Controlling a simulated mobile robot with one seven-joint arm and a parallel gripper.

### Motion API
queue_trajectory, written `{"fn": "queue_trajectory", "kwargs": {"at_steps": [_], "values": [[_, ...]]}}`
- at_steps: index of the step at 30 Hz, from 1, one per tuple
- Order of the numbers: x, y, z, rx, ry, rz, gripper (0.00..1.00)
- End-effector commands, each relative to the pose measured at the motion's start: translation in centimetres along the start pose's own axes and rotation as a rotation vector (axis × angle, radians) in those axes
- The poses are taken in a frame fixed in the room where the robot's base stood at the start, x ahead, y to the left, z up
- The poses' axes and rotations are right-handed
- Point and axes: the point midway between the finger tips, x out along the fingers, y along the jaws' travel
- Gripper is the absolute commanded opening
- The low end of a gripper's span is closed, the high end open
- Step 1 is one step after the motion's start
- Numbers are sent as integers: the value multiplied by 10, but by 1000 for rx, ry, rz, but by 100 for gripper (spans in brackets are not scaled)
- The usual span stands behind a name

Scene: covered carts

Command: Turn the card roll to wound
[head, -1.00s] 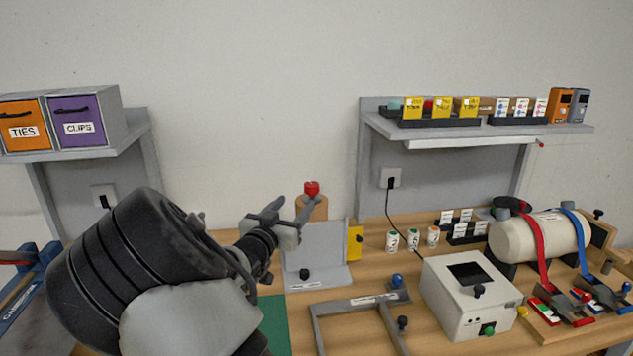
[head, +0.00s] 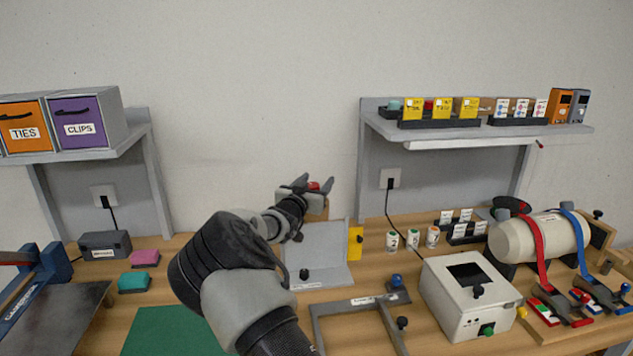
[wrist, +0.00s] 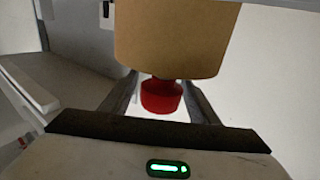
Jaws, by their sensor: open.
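The card roll (head: 317,211) is a brown upright cylinder at the back of the bench, behind a grey angled plate; my gripper partly hides it in the head view. Its red knob (head: 314,186) shows between my fingers. In the wrist view the brown roll body (wrist: 178,40) fills the top middle and the red knob (wrist: 162,97) sits between the two fingers. My gripper (head: 314,183) is open around the knob, with gaps at its sides in the wrist view. Whether a finger touches it I cannot tell. No wound marking is legible.
A grey angled plate (head: 320,255) with a black knob stands in front of the roll. A yellow block (head: 355,243) and several small labelled cups are to its right. A white box (head: 468,297) and a grey frame (head: 350,306) stand nearer. A green mat (head: 172,330) lies front left.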

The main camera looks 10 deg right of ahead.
Motion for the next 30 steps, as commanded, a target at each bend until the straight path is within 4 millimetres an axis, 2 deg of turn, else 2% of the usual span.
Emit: {"fn": "queue_trajectory", "kwargs": {"at_steps": [10,17,23,26,30], "values": [[4,0,0,-1,0,0,53],[4,0,0,-1,0,0,14],[4,-1,-5,2,6,22,14],[5,0,-9,6,9,79,14],[4,4,-4,7,7,182,14]]}}
